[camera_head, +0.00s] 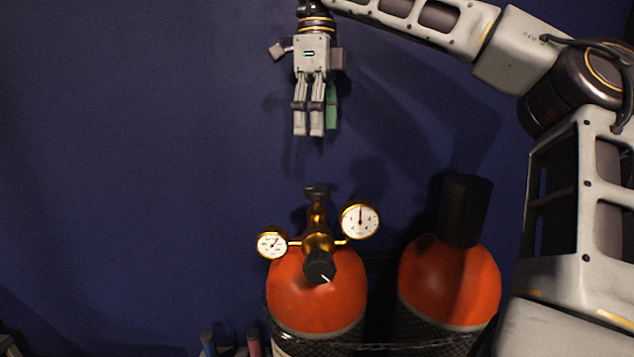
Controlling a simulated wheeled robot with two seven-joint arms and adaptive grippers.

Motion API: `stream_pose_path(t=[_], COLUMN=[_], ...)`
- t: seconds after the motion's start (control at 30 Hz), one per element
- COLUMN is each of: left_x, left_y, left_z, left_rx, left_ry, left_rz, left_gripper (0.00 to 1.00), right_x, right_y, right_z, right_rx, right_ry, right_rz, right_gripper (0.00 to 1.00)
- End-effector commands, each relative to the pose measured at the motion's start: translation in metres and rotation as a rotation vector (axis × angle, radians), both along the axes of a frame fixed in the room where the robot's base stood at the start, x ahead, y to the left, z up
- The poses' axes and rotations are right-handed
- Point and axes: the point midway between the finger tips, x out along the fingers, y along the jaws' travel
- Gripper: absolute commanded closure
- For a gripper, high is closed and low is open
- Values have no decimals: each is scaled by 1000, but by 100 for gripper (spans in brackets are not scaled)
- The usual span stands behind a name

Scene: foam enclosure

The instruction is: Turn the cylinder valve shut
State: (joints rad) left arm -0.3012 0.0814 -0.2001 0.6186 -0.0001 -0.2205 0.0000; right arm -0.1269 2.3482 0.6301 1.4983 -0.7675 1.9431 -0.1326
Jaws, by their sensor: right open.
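The orange gas cylinder (300,295) stands upright at the bottom centre. On its top sits a brass valve and regulator (318,232) with two round gauges and a black knob (319,268) facing me. A dark handwheel (317,190) tops the brass stem. My right gripper (308,134) points down above the handwheel, with a clear gap in the picture between fingertips and wheel. Its fingers hold nothing, and the gap between them looks narrow from this side. My left gripper is not in view.
A second orange cylinder (449,290) with a black cap (465,210) stands to the right. A chain (400,346) runs across the cylinders' fronts. A dark blue wall (130,150) is behind. Blue and red items (253,342) show at the bottom. The upper left is clear.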

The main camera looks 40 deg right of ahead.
Motion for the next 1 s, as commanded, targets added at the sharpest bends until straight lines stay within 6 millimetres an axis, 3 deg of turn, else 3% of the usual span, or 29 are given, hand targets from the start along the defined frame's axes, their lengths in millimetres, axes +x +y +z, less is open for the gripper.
stream_pose_path(t=[1.0], left_x=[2], left_y=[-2], left_z=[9], left_rx=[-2], left_ry=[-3], left_rz=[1], left_gripper=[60], right_x=[0], right_y=[-1], right_z=[-108], right_rx=[0], right_ry=[1], right_rz=[-1], right_gripper=[31])
